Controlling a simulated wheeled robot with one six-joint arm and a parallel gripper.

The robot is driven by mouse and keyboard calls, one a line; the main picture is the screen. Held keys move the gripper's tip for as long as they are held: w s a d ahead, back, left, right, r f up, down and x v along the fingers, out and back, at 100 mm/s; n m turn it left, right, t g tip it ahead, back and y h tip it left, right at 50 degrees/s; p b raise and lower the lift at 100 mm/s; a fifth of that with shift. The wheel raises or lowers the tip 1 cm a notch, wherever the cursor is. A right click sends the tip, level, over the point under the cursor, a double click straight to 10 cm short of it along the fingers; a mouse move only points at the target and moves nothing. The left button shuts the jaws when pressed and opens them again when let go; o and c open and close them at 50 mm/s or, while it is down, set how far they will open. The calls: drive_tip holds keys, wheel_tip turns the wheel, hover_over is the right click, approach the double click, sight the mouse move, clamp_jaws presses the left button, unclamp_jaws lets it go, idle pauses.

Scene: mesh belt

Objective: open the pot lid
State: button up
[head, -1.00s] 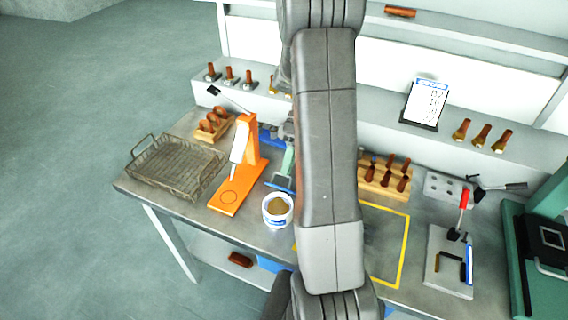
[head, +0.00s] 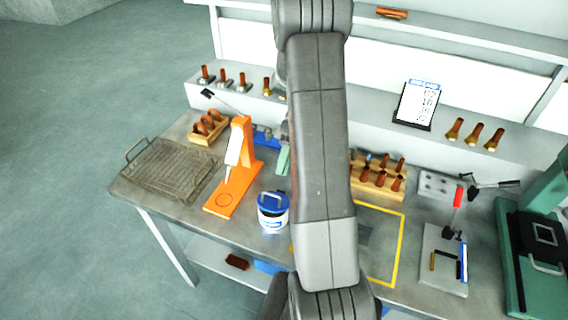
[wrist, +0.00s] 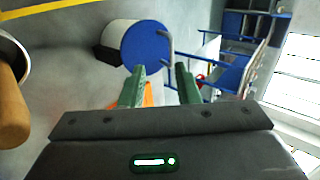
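The pot (head: 272,222) is a small white tub on the workbench, left of my arm in the head view. Its blue lid (head: 272,201) lies over the mouth, so the contents are hidden. In the wrist view the pot (wrist: 122,38) lies sideways in the picture with the round blue lid (wrist: 146,46) covering its end. My gripper (wrist: 160,76) shows two green fingers spread apart with nothing between them. The lid is just beyond the left fingertip in that view, apart from it as far as I can tell. In the head view my arm hides most of the gripper.
An orange stand (head: 238,182) is left of the pot, with a wire basket (head: 170,170) farther left. A wooden rack of brown-handled pieces (head: 376,180) and a yellow-outlined area (head: 398,252) lie right of my arm. The bench's front edge is close to the pot.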

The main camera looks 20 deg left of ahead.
drive_tip(key=b+v, duration=0.2)
drive_tip(key=v, duration=0.5)
drive_tip(key=shift+w+r, duration=0.15)
drive_tip(key=shift+r, duration=0.05)
drive_tip(key=p+x, duration=0.1)
drive_tip(key=x, duration=0.7)
drive_tip(key=shift+r+t+p, duration=0.2)
drive_tip(key=shift+t+p, duration=0.15)
drive_tip(key=shift+t, duration=0.05)
idle(0.3)
